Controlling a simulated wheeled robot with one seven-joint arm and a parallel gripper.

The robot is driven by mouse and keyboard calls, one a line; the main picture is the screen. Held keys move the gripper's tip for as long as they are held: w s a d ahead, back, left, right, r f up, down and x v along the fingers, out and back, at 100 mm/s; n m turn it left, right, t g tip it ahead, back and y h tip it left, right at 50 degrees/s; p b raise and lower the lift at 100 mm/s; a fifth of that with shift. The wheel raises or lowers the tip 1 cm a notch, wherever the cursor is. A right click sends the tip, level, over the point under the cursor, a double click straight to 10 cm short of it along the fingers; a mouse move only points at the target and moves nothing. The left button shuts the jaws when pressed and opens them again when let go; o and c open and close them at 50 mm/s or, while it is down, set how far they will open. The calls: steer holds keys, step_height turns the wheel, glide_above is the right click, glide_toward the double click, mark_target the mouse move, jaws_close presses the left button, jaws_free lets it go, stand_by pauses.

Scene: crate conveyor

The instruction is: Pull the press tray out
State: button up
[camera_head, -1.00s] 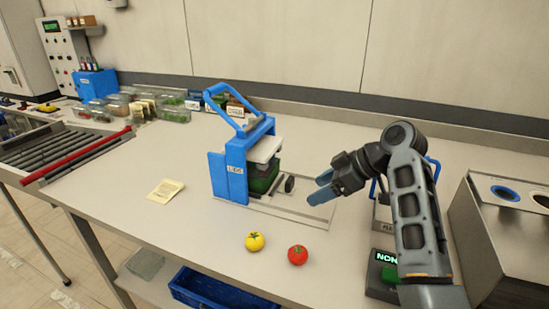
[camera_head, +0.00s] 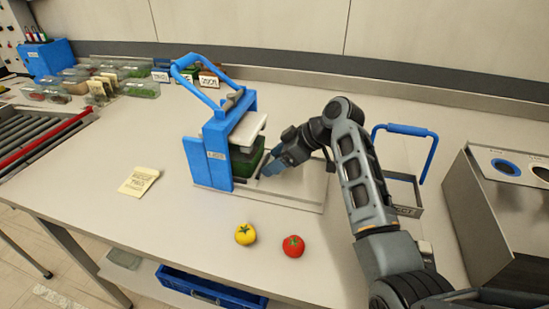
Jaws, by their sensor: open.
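The blue lidding press (camera_head: 218,150) stands on the worktop left of centre, its blue lever handle (camera_head: 193,83) raised. A green-filled container (camera_head: 246,160) sits inside it under the pale press plate (camera_head: 248,128). The press tray's flat grey base or rails (camera_head: 290,194) extend to the right of the press. My gripper (camera_head: 272,166) is open at the right side of the press, over the base and close to the container. Its fingers point down and left. The tray's handle is hidden behind my gripper, so I cannot tell whether the fingers touch it.
A yellow tomato (camera_head: 245,234) and a red tomato (camera_head: 293,246) lie in front of the press. A paper note (camera_head: 139,181) lies to the left. A basket with a blue handle (camera_head: 407,207) and a metal bin unit (camera_head: 500,205) stand to the right.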

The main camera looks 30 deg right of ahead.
steer(key=shift+w+a+f, duration=0.15)
steer(key=shift+a+f, duration=0.05)
jaws_close()
stand_by(0.6)
